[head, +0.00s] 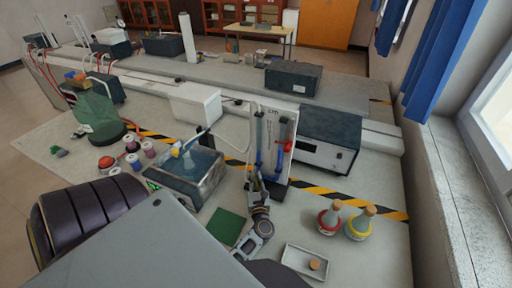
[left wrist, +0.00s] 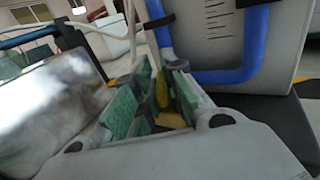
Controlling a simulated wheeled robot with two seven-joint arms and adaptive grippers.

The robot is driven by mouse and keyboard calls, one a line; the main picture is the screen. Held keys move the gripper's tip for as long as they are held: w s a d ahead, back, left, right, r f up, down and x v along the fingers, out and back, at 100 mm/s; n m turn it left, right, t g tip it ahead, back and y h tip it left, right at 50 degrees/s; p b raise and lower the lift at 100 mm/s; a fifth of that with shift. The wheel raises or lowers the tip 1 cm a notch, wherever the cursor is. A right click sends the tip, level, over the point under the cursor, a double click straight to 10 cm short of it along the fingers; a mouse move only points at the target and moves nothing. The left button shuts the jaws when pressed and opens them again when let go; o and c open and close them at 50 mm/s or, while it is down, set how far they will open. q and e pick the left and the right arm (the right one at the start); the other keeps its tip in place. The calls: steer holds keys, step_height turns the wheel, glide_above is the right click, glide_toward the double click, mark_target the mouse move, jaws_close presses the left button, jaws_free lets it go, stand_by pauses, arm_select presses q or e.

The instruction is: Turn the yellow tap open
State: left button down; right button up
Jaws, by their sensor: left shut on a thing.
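The yellow tap (left wrist: 162,88) shows in the left wrist view as a narrow yellow lever between the green finger pads, in front of the grey panel with blue pipes. My left gripper (left wrist: 155,100) is shut on it. In the head view my left gripper (head: 256,182) is at the lower left of the upright panel (head: 271,128), below the left blue pipe (head: 259,138). There the gripper hides the tap. A red handle (head: 287,146) is on the right pipe. My right gripper is not in view.
A metal water bath (head: 187,178) stands close left of my gripper. A grey box instrument (head: 329,139) is right of the panel. A green mat (head: 225,227) lies nearby.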

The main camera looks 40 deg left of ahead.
arm_select(q)
steer(key=shift+r+g, duration=0.1)
steer(key=shift+g, duration=0.2)
steer(key=c, duration=1.6)
jaws_free()
